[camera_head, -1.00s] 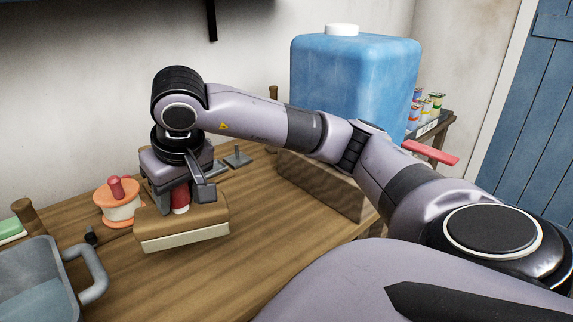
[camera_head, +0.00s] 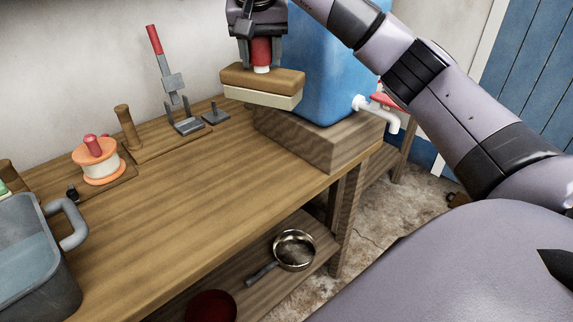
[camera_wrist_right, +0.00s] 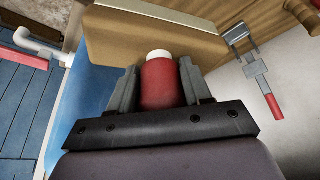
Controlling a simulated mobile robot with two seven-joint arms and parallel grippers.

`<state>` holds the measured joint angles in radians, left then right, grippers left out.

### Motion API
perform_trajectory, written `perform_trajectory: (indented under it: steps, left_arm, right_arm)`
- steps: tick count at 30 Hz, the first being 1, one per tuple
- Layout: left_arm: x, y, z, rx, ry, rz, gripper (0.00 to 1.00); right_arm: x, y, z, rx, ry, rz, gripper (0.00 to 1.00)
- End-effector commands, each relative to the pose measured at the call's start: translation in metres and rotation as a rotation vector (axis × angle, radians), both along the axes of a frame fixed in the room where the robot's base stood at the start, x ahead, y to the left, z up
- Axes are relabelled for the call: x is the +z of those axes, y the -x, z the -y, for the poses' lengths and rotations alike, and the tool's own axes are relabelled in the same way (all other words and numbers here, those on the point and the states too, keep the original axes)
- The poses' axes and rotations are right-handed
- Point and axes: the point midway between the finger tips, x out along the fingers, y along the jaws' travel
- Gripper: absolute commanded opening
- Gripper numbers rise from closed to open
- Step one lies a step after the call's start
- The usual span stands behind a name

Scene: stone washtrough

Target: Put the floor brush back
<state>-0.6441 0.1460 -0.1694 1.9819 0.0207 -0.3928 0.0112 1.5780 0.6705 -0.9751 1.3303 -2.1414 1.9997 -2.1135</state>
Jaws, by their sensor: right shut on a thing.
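The floor brush (camera_head: 262,84) has a tan wooden block with pale bristles below and a red handle with a white collar. My right gripper (camera_head: 262,50) is shut on the red handle and holds the brush up in front of the blue water tank. In the right wrist view, the two fingers (camera_wrist_right: 165,88) stand on either side of the red handle (camera_wrist_right: 160,85), and the brush block (camera_wrist_right: 150,35) is beyond them. My left gripper is not in view.
The blue tank (camera_head: 335,80) with a white tap (camera_head: 380,112) stands on a wooden block (camera_head: 310,142). A pan (camera_head: 293,250) lies on the lower shelf. The bench's middle is clear.

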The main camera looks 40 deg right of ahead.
Motion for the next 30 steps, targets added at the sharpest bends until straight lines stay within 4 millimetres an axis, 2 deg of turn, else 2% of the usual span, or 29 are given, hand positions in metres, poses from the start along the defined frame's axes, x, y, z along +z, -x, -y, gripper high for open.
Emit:
perform_trajectory:
  steps: [4,18,30]
  left_arm:
    - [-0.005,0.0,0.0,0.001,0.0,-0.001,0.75]
    - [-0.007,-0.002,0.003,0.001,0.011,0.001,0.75]
    - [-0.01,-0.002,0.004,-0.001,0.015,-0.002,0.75]
  right_arm:
    - [-0.024,0.0,0.001,-0.005,0.0,-0.006,0.0]
    - [-0.139,0.001,0.001,-0.004,-0.002,-0.005,0.0]
    - [-0.177,0.0,0.0,-0.004,-0.001,-0.003,0.0]
